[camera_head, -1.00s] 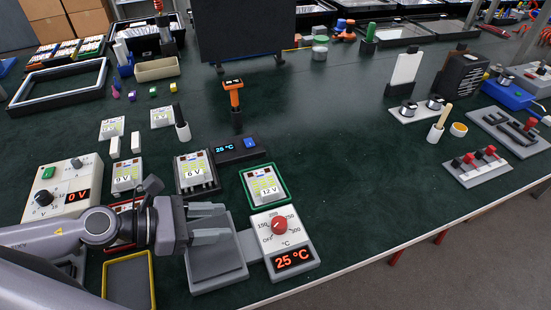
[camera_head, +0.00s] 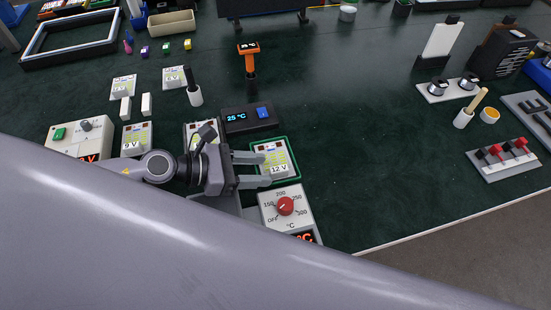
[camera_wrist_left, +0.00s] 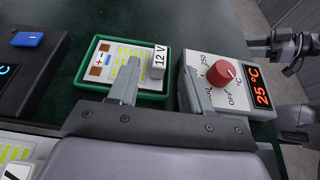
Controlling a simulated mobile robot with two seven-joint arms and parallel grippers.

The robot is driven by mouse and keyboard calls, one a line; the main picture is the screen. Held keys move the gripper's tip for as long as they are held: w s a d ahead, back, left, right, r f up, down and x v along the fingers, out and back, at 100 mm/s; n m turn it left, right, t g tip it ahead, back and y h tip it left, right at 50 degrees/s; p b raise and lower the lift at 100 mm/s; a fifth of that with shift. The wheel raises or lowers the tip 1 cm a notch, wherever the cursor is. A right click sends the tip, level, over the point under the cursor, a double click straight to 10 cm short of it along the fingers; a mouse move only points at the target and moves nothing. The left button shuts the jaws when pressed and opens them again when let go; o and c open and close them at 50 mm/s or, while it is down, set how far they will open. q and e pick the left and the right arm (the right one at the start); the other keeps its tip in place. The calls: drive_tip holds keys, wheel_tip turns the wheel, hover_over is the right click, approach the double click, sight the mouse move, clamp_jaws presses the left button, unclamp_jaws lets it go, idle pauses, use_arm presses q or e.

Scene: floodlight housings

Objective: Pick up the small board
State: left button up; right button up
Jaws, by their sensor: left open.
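A small pale board marked 12 V (camera_head: 279,169) lies in a green-rimmed tray (camera_head: 297,171). In the left wrist view the board (camera_wrist_left: 102,62) shows its yellow-green pattern and a raised 12 V block. My left gripper (camera_head: 267,170) is open, its two fingers reaching in from the left over the board's left part. In the left wrist view the fingers (camera_wrist_left: 160,82) stand either side of the 12 V block, and one finger hides part of the board. I cannot tell the fingers' height above it.
A heater control with a red knob (camera_head: 286,206) stands close in front of the tray. A black box with a blue switch (camera_head: 248,118) stands behind it. More small boards, such as the 9 V one (camera_head: 137,140), lie left. Table to the right is clear (camera_head: 350,180).

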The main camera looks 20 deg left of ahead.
use_arm(q)
drive_tip(key=shift+p+x, duration=0.3)
drive_tip(key=shift+x, duration=0.9)
clamp_jaws()
wheel_tip(320, 180, up, 20)
drive_tip(key=p, duration=0.4)
